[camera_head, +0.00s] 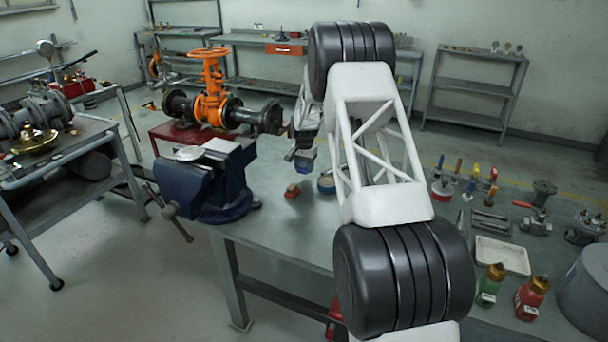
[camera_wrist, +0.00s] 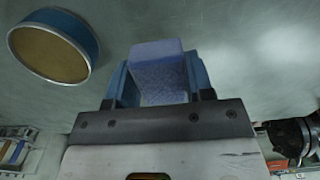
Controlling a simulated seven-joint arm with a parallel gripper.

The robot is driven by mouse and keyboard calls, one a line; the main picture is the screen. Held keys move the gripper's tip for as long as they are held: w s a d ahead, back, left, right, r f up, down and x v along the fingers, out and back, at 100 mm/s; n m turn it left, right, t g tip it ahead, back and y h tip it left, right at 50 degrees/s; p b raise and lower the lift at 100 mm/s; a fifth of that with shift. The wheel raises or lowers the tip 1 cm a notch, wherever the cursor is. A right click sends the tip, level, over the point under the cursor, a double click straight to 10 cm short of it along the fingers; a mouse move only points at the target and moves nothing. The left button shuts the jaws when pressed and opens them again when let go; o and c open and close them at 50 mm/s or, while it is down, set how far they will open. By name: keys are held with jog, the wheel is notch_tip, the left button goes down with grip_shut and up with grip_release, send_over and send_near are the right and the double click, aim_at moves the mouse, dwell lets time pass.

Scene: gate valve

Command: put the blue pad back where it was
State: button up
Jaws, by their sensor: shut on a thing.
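The blue pad (camera_wrist: 158,72) is a small block with a pale blue-violet top, held between the two blue fingers of my gripper (camera_wrist: 158,88) in the wrist view. In the head view my gripper (camera_head: 303,158) is over the workbench (camera_head: 275,225), behind my arm, with the pad (camera_head: 305,168) at its lower end. My gripper is shut on the pad. The gap between the pad and the bench top cannot be told clearly. My arm hides part of the bench.
A round blue tin with a tan top (camera_wrist: 50,47) stands beside the pad; it also shows in the head view (camera_head: 326,185). A blue vise (camera_head: 205,185) and an orange gate valve (camera_head: 211,95) are further left. Tools and bottles fill the right.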

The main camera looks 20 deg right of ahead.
aim_at(304, 179)
jog(key=shift+f, duration=1.75)
jog(key=shift+f, duration=0.1)
jog(key=o, duration=0.9)
jog(key=shift+c, duration=0.2)
notch_tip(304, 179, up, 12)
jog(key=shift+r, duration=0.1)
jog(key=shift+r, duration=0.1)
